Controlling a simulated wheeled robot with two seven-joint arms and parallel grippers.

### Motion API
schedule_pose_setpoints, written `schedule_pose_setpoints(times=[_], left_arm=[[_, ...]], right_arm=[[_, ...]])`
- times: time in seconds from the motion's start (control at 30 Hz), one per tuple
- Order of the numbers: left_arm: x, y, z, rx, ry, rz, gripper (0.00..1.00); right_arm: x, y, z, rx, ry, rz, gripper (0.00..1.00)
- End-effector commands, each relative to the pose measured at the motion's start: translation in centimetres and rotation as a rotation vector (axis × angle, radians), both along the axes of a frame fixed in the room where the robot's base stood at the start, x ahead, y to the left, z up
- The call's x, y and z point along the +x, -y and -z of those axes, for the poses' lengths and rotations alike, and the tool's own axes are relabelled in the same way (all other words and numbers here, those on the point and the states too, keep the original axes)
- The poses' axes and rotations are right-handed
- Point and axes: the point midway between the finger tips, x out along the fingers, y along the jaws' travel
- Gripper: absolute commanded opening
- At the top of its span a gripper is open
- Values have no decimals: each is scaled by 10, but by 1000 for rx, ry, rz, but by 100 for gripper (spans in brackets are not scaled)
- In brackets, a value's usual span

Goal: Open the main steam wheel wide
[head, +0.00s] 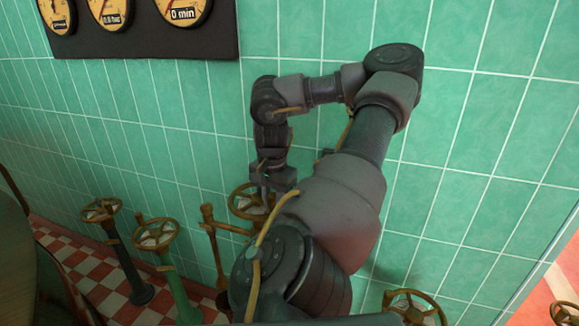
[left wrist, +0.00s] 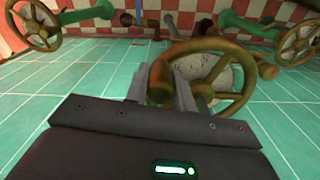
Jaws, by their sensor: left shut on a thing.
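A brass handwheel (head: 240,206) with a pale hub stands close to the green tiled wall, below and partly behind my left gripper (head: 272,182). In the left wrist view the same wheel (left wrist: 238,88) fills the centre right, with its pale hub behind the rim. My left gripper (left wrist: 172,88) is shut on brass at the near left side of this wheel, its grey fingers on either side. My forearm hides part of the wheel in the head view. No label shows which wheel is the main steam wheel. My right gripper is not in view.
Two more brass handwheels, one on a dark post (head: 101,209) and one on a green post (head: 156,233), stand to the left. A brass lever (head: 208,220) stands close beside the held wheel. Another wheel (head: 416,306) is at lower right. Gauges (head: 183,10) hang above.

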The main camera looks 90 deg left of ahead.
Motion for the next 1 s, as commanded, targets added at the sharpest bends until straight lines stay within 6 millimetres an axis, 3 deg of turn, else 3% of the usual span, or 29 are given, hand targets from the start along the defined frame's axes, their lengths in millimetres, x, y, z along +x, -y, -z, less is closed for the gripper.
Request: schedule_pose_setpoints(times=[0.43, 0.47, 0.6, 0.87, 1.0], left_arm=[[4, -2, -2, 5, 3, 10, 0], [4, -2, -2, 5, 3, 10, 27], [2, -1, -1, 3, 2, 6, 45], [0, -1, -1, 2, 0, 2, 46], [1, -2, -11, 4, 1, 4, 46]], right_arm=[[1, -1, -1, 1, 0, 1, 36], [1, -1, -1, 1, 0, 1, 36], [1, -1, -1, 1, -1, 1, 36], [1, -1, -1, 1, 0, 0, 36], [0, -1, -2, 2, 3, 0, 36]])
